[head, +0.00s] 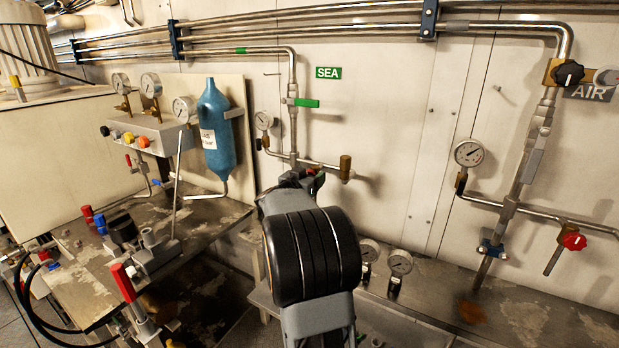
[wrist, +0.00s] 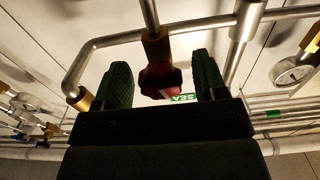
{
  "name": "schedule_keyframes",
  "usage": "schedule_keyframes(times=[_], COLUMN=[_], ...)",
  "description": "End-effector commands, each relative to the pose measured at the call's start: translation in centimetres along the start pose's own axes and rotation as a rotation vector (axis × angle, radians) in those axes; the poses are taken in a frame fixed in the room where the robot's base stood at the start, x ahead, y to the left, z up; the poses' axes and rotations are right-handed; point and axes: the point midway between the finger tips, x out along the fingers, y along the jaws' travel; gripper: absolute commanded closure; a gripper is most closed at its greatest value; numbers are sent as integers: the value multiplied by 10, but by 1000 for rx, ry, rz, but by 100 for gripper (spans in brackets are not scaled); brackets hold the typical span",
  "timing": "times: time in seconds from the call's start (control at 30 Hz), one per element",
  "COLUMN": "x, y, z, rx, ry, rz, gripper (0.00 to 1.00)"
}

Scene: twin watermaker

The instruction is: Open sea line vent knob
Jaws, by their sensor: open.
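The sea line vent knob (wrist: 160,82) is dark red and sits on a brass valve body (wrist: 155,47) in the wrist view. My gripper (wrist: 163,68) is open, with one green-padded finger on each side of the knob. Gaps show between the knob and both fingers, so it is not clamped. In the head view my gripper (head: 300,178) is at the sea line pipe, below the green SEA sign (head: 328,73). A small patch of red shows by it, and my arm hides most of the knob there.
A green-handled valve (head: 306,103) is on the pipe above my gripper. A gauge (head: 264,120) is to the left, and a brass fitting (head: 345,167) is close on the right. A blue bottle (head: 216,135) stands further left. Open wall lies to the right.

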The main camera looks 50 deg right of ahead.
Motion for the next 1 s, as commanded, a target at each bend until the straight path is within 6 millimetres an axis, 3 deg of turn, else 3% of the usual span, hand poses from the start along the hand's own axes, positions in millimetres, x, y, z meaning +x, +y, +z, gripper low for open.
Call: schedule_keyframes(times=[0.13,0.6,1.0], x=[0,0,0], y=[0,0,0], z=[0,0,-5], rx=[0,0,-125], ry=[0,0,-3], rz=[0,0,1], gripper=[37,82,83])
